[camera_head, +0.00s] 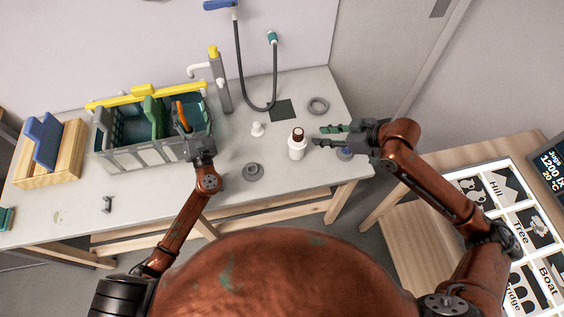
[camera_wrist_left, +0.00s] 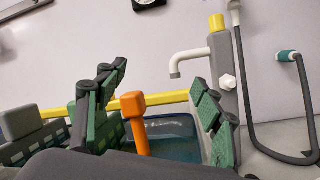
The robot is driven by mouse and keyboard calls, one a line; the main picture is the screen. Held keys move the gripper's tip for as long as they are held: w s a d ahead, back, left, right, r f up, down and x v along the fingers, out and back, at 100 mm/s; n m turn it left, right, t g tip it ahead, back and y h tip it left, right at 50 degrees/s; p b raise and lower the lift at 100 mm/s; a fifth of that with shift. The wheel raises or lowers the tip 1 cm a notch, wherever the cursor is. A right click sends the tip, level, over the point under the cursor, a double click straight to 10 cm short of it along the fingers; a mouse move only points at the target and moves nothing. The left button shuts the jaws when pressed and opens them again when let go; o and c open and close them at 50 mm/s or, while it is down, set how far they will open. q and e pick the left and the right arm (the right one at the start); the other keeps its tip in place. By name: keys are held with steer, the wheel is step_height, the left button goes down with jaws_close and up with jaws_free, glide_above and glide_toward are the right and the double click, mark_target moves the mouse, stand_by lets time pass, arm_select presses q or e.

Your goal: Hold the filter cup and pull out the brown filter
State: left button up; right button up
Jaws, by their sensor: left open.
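A white cup (camera_head: 296,151) with a dark brown top (camera_head: 298,134) stands upright on the grey table, right of centre. I take it for the filter cup with the brown filter. My right gripper (camera_head: 319,134) is just right of it, fingers parted and pointing left towards it, with nothing seen between them. My left gripper (camera_head: 186,133) is at the right end of the teal crate, well left of the cup. In the left wrist view its green-padded fingers (camera_wrist_left: 165,100) are wide apart, with an orange-handled tool (camera_wrist_left: 137,122) showing between them.
The grey crate (camera_head: 150,155) has a yellow bar along its back. A tap (camera_head: 220,82), a hose (camera_head: 240,60), a small white piece (camera_head: 257,129), a grey ring (camera_head: 318,105) and a round grey part (camera_head: 253,171) are around the cup. The table front is mostly clear.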

arm_select(q)
steer(key=s+d+f+m+h, duration=0.1)
steer(key=d+f+h, duration=0.2)
steer(key=d, duration=0.4)
steer(key=s+d+f+m+h, duration=0.1)
steer(key=d+f+m+h, duration=0.15)
steer(key=d, duration=0.45)
steer(key=m+h, duration=0.2)
steer(key=h, duration=0.5)
glide_above(295, 152)
steer(key=s+a, duration=0.4)
steer(key=a, duration=0.1)
step_height(295, 152, down, 6)
steer(key=d, duration=0.1)
steer(key=d+g, duration=0.1)
steer(key=s+d+f, duration=0.1)
steer(key=shift+d+f+n, duration=0.1)
steer(key=shift+d+n, duration=0.1)
steer(key=shift+n, duration=0.15)
steer(key=shift+d+f+n+g, duration=0.15)
steer(key=shift+f+n+g, duration=0.1)
steer(key=shift+f+n, duration=0.3)
steer(key=shift+d+f+n+g, duration=0.1)
steer(key=shift+f+n+g, duration=0.2)
steer(key=shift+f, duration=0.4)
steer(key=shift+w+f+n, duration=0.15)
steer(key=shift+f+n, duration=0.3)
steer(key=shift+f, duration=0.15)
steer(key=shift+x, duration=3.85)
